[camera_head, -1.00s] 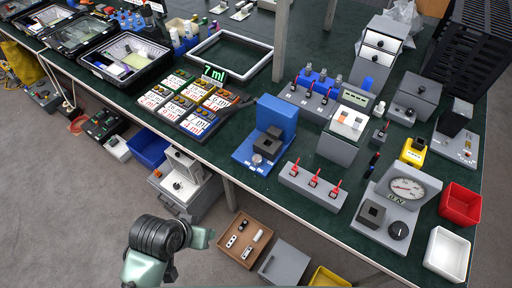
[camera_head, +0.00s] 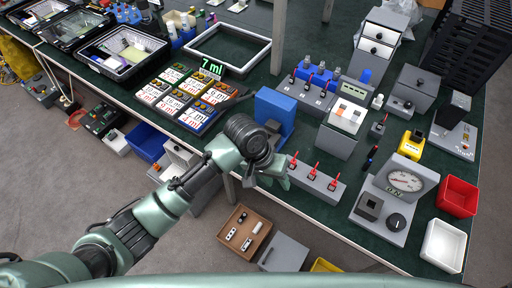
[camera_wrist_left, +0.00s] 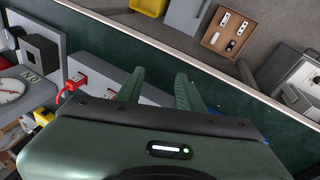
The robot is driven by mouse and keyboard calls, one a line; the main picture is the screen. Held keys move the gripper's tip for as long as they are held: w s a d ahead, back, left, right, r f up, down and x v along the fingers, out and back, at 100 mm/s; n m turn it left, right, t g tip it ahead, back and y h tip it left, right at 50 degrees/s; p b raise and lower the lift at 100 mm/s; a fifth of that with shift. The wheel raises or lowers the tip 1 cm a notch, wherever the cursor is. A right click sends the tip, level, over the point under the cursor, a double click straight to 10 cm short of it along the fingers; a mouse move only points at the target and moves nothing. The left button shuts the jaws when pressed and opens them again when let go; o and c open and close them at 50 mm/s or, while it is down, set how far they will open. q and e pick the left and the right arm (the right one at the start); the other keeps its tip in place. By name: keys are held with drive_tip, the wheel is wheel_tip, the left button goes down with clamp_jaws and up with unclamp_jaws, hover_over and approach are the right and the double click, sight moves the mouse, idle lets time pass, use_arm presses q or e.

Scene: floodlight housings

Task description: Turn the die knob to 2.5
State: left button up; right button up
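My left gripper (camera_head: 273,176) is over the bench's front edge, in front of the stand and left of the red-lever box. In the left wrist view my left gripper (camera_wrist_left: 158,88) shows two green fingers apart with nothing between them. I cannot tell whether they touch anything. My right gripper is not in view.
A grey box with red levers (camera_head: 315,180) stands just right of my left gripper. Numbered cards (camera_head: 185,98) lie to the left. A brown tray (camera_head: 244,233) is below the bench edge.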

use_arm(q)
drive_tip(key=w+a+r+n+y, duration=0.1)
drive_tip(key=w+a+r, duration=0.1)
drive_tip(key=w, duration=0.2)
drive_tip(key=w+a+r+n+y, duration=0.1)
drive_tip(key=w+r, duration=0.1)
drive_tip(key=w, duration=0.2)
drive_tip(key=w+a+r+y, duration=0.2)
drive_tip(key=w, duration=0.1)
drive_tip(key=shift+w+a+r+n, duration=0.1)
drive_tip(key=shift+w+a+n, duration=0.2)
drive_tip(key=shift+w+n, duration=0.1)
drive_tip(key=shift+f+p, duration=0.4)
drive_tip(key=shift+f, duration=3.4)
drive_tip(key=shift+c, duration=0.3)
clamp_jaws()
